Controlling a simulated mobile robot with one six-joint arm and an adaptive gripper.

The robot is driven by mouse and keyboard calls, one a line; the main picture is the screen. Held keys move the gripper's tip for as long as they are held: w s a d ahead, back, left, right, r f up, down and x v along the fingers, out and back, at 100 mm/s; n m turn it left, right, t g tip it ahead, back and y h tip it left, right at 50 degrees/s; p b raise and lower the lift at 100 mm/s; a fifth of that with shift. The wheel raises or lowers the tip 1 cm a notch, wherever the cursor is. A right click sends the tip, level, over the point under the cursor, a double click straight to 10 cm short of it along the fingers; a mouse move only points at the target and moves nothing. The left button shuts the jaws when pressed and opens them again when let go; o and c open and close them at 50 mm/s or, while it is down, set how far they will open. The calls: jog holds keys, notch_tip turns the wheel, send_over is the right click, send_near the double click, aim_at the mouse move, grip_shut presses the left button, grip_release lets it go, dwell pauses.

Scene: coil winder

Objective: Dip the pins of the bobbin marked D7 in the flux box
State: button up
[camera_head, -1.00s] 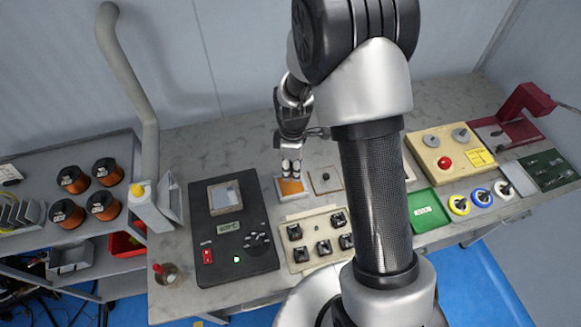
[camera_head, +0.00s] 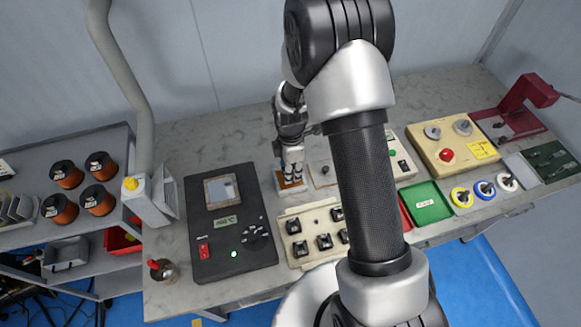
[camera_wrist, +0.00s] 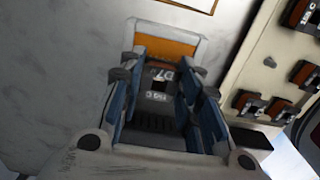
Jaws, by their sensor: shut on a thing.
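My gripper (camera_head: 292,176) is shut on a dark bobbin and points down over the flux box (camera_head: 278,181), a small pale box with orange inside. In the wrist view, my gripper (camera_wrist: 160,72) has the black bobbin (camera_wrist: 155,108) between its blue-sided fingers. Its pale label seems to read D7, upside down. The orange of the flux box (camera_wrist: 168,46) shows just past the fingertips. My fingers cover part of the box in the head view. The bobbin's pins are hidden, so I cannot tell whether they touch the flux.
A beige tray (camera_head: 309,216) with several dark bobbins stands close in front of the box. A black unit with a display (camera_head: 228,264) is at left. A board with a dark spot (camera_head: 322,172) lies just right. My arm hides part of the bench.

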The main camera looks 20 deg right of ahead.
jog(key=shift+f+b, duration=0.6)
jog(key=shift+f, duration=0.25)
dwell(0.4)
jog(key=shift+r, duration=0.15)
dwell(1.1)
jog(key=shift+r+p, duration=2)
jog(key=shift+r, duration=0.7)
